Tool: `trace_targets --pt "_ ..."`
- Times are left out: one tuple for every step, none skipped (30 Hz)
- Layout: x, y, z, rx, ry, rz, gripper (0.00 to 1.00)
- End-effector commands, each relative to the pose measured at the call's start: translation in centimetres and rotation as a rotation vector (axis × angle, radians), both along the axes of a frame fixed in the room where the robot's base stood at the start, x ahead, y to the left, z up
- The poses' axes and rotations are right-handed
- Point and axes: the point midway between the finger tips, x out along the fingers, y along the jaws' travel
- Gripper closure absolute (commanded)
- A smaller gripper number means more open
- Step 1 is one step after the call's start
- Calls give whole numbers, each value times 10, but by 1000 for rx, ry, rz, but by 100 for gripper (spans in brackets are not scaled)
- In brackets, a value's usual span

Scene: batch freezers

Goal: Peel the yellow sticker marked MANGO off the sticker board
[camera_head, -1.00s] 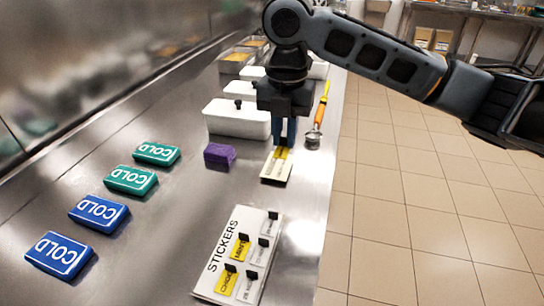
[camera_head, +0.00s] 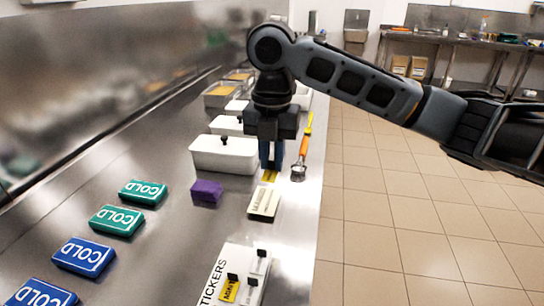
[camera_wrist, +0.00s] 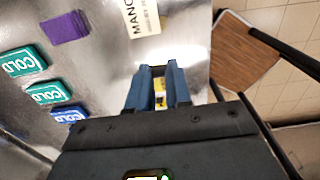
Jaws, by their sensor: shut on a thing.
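My gripper (camera_head: 271,167) is shut on a small yellow sticker (camera_head: 269,177), which shows just below its fingertips. In the wrist view the yellow sticker (camera_wrist: 160,96) is between the blue fingers; its lettering is not readable. The sticker board (camera_head: 212,288), headed STICKERS, lies at the bottom of the head view, partly cut off. One yellow sticker (camera_head: 230,290) and white ones (camera_head: 258,264) with black tabs are on it. A white card (camera_head: 264,203) lies on the counter on the near side of the gripper; it reads MANGO in the wrist view (camera_wrist: 141,17).
Green COLD blocks (camera_head: 117,220) and blue COLD blocks (camera_head: 83,257) line the counter's left. A purple block (camera_head: 206,192), a lidded white tub (camera_head: 224,156) and an orange-handled tool (camera_head: 301,160) lie near the gripper. The counter's edge is at the right.

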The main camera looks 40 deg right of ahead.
Motion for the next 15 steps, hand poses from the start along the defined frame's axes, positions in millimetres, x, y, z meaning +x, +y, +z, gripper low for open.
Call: trace_targets --pt "0 0 3 0 0 0 98" --pt "0 0 4 0 0 0 98" --pt "0 0 4 0 0 0 98" --pt "0 0 5 0 0 0 98" --pt "0 0 6 0 0 0 98" --pt "0 0 7 0 0 0 98" --pt "0 0 8 0 0 0 98" --pt "0 0 9 0 0 0 98" --pt "0 0 10 0 0 0 98" --pt "0 0 11 0 0 0 98" --pt "0 0 11 0 0 0 98" --pt "0 0 12 0 0 0 98" --pt "0 0 13 0 0 0 98" --pt "0 0 14 0 0 1 98" --pt "0 0 15 0 0 0 98"
